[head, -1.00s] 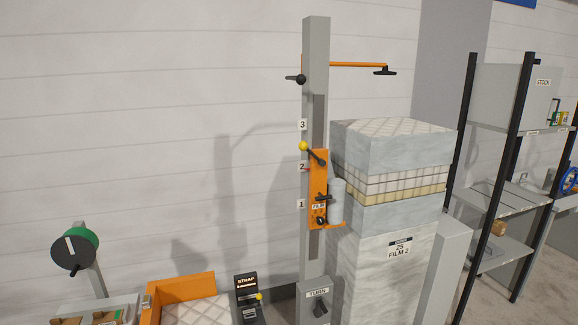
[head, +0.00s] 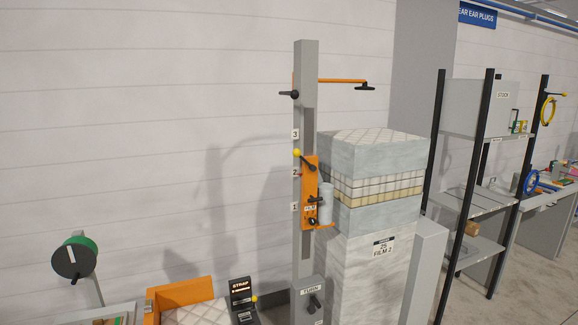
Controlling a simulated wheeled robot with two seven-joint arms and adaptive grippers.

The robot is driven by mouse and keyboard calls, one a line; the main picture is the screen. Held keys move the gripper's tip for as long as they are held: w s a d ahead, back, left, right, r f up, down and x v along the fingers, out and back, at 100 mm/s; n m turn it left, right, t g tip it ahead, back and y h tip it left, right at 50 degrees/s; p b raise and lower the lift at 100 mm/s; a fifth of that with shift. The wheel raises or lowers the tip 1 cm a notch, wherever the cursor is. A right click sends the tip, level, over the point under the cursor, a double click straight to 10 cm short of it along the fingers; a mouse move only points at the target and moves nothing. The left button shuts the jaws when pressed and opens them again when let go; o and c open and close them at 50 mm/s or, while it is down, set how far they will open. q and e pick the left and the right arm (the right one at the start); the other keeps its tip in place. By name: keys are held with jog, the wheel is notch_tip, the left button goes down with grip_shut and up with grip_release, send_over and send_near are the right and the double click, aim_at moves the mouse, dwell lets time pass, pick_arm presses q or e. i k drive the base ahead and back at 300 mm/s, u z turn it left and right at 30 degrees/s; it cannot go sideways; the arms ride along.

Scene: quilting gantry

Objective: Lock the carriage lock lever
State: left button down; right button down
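The orange carriage (head: 311,170) sits on the grey upright mast (head: 307,100), beside the marks 1 and 2. The lock lever (head: 304,160) is at the carriage's top, with a yellow ball at its upper left end and a dark arm sloping down to the right. A film roll (head: 326,204) stands at the carriage's right side. A dark knob (head: 312,221) is at its lower end, near a FILM label. Neither of my grippers shows in the head view.
A wrapped stack (head: 375,185) on a block marked FILM 2 stands right of the mast. A TURN box (head: 311,296) is at the mast's foot. A STRAP unit (head: 241,290), orange-edged bin (head: 180,290) and green reel (head: 82,250) are at lower left. Dark shelving (head: 490,110) stands right.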

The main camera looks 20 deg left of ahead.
aim_at(296, 153)
jog(key=u, duration=0.5)
jog(key=i, duration=1.4)
jog(key=z, duration=0.05)
